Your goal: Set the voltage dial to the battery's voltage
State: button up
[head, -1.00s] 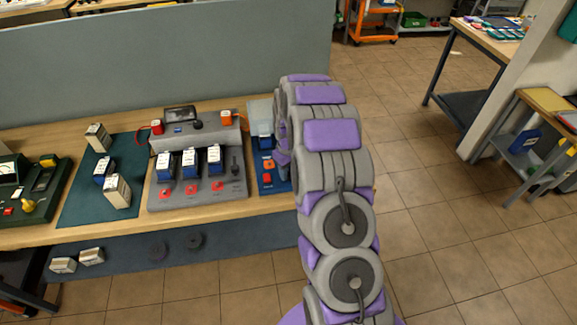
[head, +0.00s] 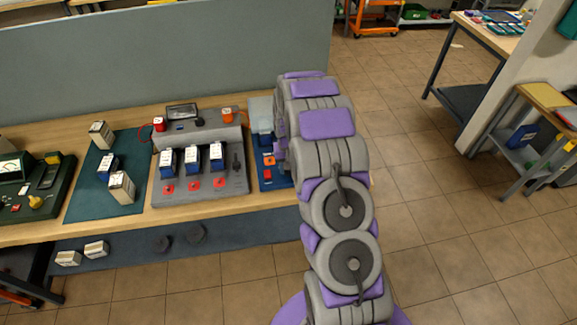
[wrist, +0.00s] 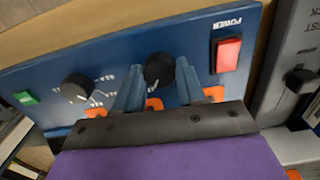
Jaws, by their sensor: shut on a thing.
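A blue panel (wrist: 200,43) fills much of the wrist view. It carries a black knob (wrist: 158,70) in the middle and a second black dial (wrist: 77,88) with white scale marks to its left. The scale lettering is too small to read. My gripper (wrist: 157,80) has its two blue-grey fingers on either side of the middle knob, shut on it. In the head view the blue unit (head: 267,180) stands at the bench's right end, partly behind my arm. My gripper is hidden there. Several batteries stand on the bench, including a blue one (head: 167,163); their labels are unreadable.
In the wrist view a red POWER switch (wrist: 228,55) is right of the knob and a green button (wrist: 25,97) far left. A grey test station (head: 200,185) stands left of the blue unit. A green mat (head: 85,205) holds several batteries.

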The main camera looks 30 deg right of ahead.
dwell(0.3)
jog(key=o, duration=1.1)
jog(key=shift+c, duration=0.2)
notch_tip(320, 180, up, 17)
jog(key=p, duration=0.1)
jog(key=shift+r+p, duration=0.15)
jog(key=shift+p, duration=0.25)
